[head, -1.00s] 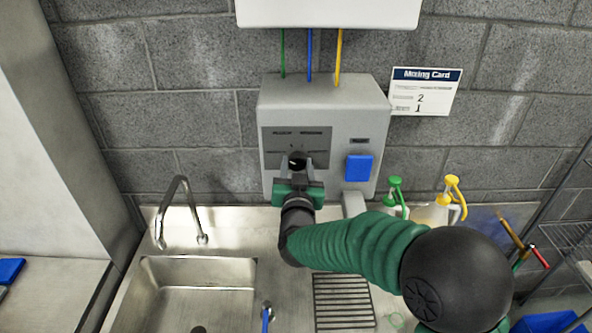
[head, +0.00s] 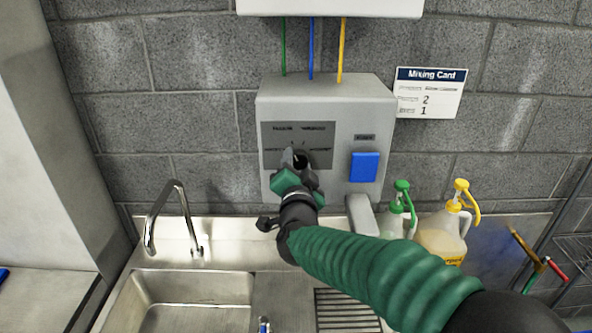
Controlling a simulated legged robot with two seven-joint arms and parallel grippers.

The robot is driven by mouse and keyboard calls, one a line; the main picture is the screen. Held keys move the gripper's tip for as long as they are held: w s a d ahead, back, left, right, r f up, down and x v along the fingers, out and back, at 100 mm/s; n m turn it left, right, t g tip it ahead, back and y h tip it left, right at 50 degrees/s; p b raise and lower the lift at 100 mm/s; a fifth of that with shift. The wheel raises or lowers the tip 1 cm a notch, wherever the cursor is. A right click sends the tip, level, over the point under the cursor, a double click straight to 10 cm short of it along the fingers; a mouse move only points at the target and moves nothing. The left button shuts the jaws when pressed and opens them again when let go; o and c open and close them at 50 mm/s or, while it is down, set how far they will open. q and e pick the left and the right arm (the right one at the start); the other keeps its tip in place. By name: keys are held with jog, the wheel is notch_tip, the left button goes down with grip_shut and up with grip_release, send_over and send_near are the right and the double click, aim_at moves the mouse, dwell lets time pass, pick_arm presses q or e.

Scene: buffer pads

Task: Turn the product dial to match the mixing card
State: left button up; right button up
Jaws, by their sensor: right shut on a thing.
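The grey dispenser box (head: 347,100) is fixed to the block wall. Its dark panel (head: 276,133) carries a black dial (head: 299,160). My right gripper (head: 297,163) is shut on the dial, and its wrist is rolled at a slant. The gripper hides much of the dial, so I cannot read its pointer setting. My left gripper is not in view.
A blue button (head: 364,167) sits right of the dial. Below are a steel sink (head: 195,290) and tap (head: 177,190). Jugs with a green pump (head: 402,188) and a yellow pump (head: 461,188) stand on the right. The wall left of the box is clear.

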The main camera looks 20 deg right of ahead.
dwell(0.4)
jog(key=o, duration=1.4)
jog(key=shift+s+r, duration=0.1)
jog(key=shift+s, duration=0.15)
jog(key=shift+c, duration=0.2)
jog(key=shift+d, duration=0.1)
jog(key=shift+s+a+b, duration=0.2)
jog(key=shift+s+b, duration=0.1)
jog(key=shift+s, duration=0.1)
jog(key=b+v, duration=0.2)
jog(key=v, duration=1.4)
